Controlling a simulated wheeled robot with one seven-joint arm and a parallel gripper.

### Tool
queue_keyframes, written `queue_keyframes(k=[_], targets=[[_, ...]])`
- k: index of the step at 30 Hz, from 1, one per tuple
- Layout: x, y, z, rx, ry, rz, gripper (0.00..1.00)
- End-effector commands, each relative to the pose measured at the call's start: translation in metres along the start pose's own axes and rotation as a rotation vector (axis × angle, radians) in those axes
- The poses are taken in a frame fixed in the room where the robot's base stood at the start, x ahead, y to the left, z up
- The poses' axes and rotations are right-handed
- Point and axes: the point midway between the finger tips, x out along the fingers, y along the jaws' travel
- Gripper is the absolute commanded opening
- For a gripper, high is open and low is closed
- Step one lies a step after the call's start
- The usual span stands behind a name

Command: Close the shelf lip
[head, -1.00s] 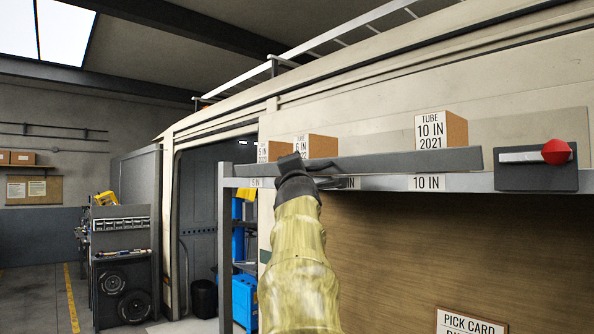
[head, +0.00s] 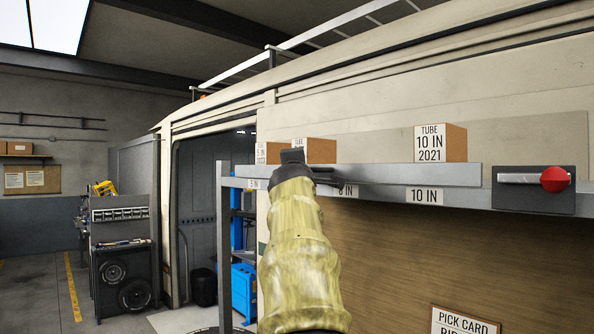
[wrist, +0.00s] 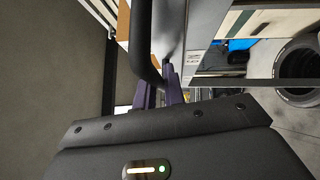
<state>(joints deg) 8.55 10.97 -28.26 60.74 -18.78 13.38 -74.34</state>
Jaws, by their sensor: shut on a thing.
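The shelf lip (head: 410,174) is a long grey bar along the front of the van's shelf, shown nearly level in the head view. My gripper (head: 293,158) is at the left part of the lip, at the end of my yellow-sleeved arm. In the wrist view my gripper's purple fingers (wrist: 163,94) are shut at a dark curved bar (wrist: 141,45), which looks like the lip's handle. The exact contact is partly hidden by the fingers and the bar. A "10 IN" label (head: 424,196) shows on the shelf edge below the lip.
Tube boxes stand on the shelf behind the lip, one marked 10 IN 2021 (head: 440,143). A red knob (head: 555,179) on a dark plate is at the right. The floor between is clear.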

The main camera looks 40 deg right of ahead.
Motion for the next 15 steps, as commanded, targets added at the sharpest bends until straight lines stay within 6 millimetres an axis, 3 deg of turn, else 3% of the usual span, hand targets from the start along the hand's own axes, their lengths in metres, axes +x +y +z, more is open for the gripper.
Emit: queue_keyframes(k=[1, 3, 4, 15], targets=[[-0.0005, 0.0022, 0.0004, 0.000, 0.000, 0.005, 0.17], [-0.0004, 0.0020, 0.0004, 0.000, 0.000, 0.005, 0.30], [-0.0004, 0.0019, 0.0004, -0.001, 0.000, 0.005, 0.32], [-0.0035, 0.0000, -0.0004, -0.001, 0.001, 0.003, 0.32]])
